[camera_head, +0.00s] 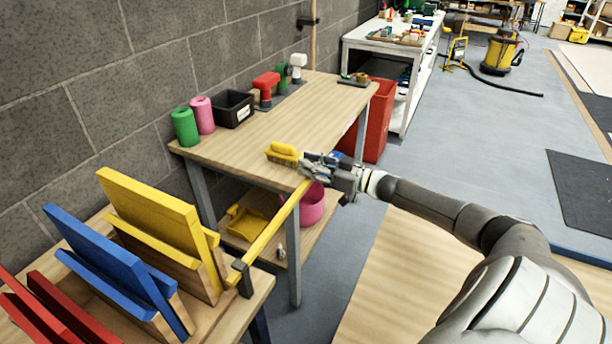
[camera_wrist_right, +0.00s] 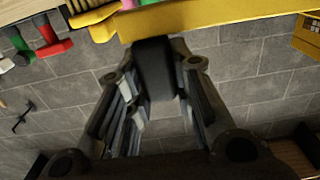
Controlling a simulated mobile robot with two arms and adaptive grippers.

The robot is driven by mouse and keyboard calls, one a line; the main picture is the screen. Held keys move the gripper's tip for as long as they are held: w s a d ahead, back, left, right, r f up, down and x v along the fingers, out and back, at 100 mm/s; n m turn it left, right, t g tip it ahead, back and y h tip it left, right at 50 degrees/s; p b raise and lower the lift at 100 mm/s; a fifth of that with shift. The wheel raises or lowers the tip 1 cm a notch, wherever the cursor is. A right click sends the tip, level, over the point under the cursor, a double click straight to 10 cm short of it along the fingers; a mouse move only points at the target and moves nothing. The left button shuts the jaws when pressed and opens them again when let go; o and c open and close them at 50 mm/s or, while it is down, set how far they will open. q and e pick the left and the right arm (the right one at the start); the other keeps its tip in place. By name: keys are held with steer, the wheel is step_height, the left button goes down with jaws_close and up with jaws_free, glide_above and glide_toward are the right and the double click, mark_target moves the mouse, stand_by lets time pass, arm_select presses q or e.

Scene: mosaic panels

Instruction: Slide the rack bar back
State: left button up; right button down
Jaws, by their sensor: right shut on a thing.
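The yellow rack bar (camera_head: 272,227) runs from a dark bracket (camera_head: 245,280) at the yellow rack's edge up to my right gripper (camera_head: 314,168). In the right wrist view the bar (camera_wrist_right: 235,18) crosses the top, and a black block-like handle (camera_wrist_right: 155,68) on it sits between my fingers. My right gripper is shut on this handle. The yellow rack (camera_head: 155,212), the blue rack (camera_head: 100,255) and the red rack (camera_head: 45,310) stand in a row on a wooden bench at the lower left. My left gripper is not in view.
A wooden table (camera_head: 240,155) stands behind the bar, with a yellow brush (camera_head: 284,152) near my right gripper. Green (camera_head: 185,127) and pink (camera_head: 202,115) cylinders and a black bin (camera_head: 233,108) stand along the wall. A pink bucket (camera_head: 314,208) sits on the lower shelf.

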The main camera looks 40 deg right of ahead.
steer(key=shift+d+f, duration=0.1)
steer(key=c, duration=1.2)
jaws_free()
steer(key=shift+c, duration=0.2)
steer(key=shift+s, duration=0.1)
steer(key=v, duration=1.1)
steer(key=shift+s+d, duration=0.2)
steer(key=shift+s, duration=0.15)
